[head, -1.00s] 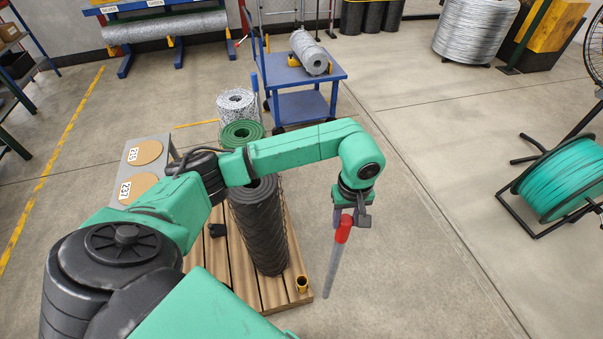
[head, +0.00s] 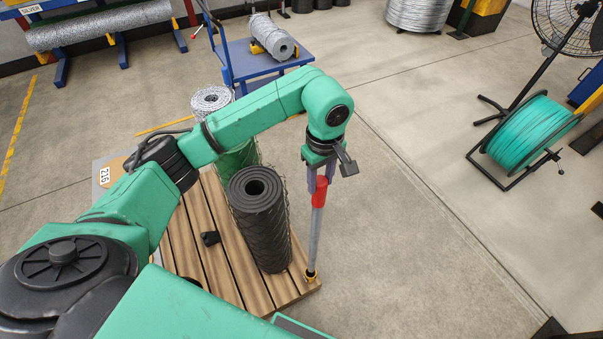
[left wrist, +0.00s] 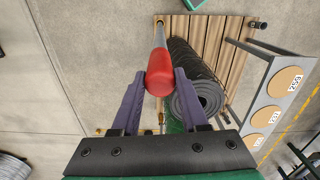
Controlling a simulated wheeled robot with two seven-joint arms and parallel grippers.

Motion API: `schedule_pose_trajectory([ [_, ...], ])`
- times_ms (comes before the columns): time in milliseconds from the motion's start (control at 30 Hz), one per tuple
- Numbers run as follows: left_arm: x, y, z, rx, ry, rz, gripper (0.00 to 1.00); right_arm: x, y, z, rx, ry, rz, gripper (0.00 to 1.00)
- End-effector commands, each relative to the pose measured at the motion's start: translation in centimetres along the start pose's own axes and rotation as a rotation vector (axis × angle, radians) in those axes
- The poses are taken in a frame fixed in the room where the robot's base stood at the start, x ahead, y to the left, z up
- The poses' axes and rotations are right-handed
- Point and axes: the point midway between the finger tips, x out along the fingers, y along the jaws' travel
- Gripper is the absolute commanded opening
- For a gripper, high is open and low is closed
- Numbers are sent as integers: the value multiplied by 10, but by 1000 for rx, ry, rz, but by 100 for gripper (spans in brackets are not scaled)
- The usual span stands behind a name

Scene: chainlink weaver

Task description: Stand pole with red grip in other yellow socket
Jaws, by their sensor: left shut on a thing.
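My left gripper (head: 318,172) is shut on the red grip (head: 320,192) of a grey pole (head: 315,240). The pole stands close to upright. Its lower end meets the yellow socket (head: 310,277) at the pallet's near right corner; I cannot tell how deep it sits. In the left wrist view, the red grip (left wrist: 160,72) lies between the purple fingertips of my left gripper (left wrist: 165,75), and the pole runs away toward the pallet's edge. I cannot make out the other yellow socket for certain. My right gripper is not in view.
A black mesh roll (head: 258,220) stands on the wooden pallet (head: 182,245), left of the pole. A green roll (head: 238,160) and a wire roll (head: 212,99) stand behind it. A blue cart (head: 245,58) is at the back.

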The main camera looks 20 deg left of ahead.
Motion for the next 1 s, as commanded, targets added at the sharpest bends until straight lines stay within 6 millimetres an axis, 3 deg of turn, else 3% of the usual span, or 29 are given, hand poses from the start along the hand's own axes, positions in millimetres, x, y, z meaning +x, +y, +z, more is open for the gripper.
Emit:
schedule_pose_trajectory([
  [167,8,0,1,2,-2,2,0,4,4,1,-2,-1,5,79],
  [433,44,0,1,2,-3,2,0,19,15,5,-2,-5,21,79],
  [667,75,0,0,1,-3,1,0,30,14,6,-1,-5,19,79],
  [1000,125,1,-1,2,0,3,0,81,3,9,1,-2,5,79],
])
